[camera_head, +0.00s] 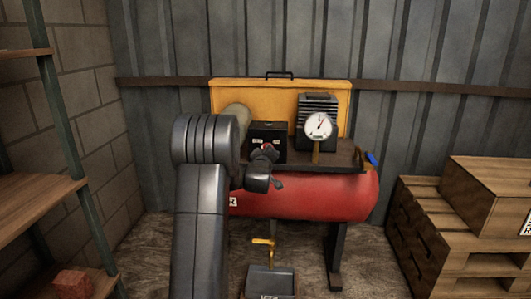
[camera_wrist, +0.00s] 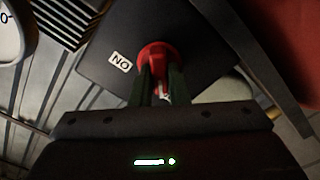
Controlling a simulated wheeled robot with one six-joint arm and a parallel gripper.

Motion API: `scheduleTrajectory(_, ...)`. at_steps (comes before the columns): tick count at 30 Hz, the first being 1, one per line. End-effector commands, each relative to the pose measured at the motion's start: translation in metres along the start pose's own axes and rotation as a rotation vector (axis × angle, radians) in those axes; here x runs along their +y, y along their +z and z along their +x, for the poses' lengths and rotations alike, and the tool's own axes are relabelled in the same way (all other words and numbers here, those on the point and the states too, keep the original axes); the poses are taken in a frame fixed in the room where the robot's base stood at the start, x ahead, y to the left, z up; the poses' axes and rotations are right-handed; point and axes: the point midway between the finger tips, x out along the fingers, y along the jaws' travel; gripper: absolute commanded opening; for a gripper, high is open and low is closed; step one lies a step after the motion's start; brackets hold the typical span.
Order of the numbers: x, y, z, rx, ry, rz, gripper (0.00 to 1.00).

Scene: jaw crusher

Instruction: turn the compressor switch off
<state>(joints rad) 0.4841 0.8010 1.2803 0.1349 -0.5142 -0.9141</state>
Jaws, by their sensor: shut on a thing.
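The compressor (camera_head: 340,195) is a red tank on dark legs with a dark top plate. A black switch box (camera_head: 268,132) stands on that plate. In the wrist view the box face (camera_wrist: 190,38) carries a red knob (camera_wrist: 158,54) and a white label (camera_wrist: 120,62) that reads "ON" upside down. My gripper (camera_wrist: 160,76) has its two dark fingers closed on the red knob, one on each side. In the head view my gripper (camera_head: 265,153) is in front of the box, and my arm and wrist hide part of the tank and box front.
A round white gauge (camera_head: 318,126) stands right of the box, before a yellow panel (camera_head: 235,95). Wooden crates (camera_head: 490,195) stand at the right, a wooden shelf (camera_head: 40,208) at the left. A dark box with a yellow handle (camera_head: 263,243) sits low in front.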

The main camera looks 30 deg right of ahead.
Motion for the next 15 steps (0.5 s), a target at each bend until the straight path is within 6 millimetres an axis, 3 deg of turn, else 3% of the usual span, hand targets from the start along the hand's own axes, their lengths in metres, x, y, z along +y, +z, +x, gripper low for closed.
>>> scheduleTrajectory(11, 0.0002, -0.0004, 0.0002, 0.001, 0.0, -0.006, 0.0)
scheduleTrajectory(12, 0.0002, -0.0004, 0.0002, 0.001, 0.0, -0.006, 0.2)
scheduleTrajectory(15, 0.0001, -0.0003, 0.0002, 0.001, 0.0, -0.006, 0.36)
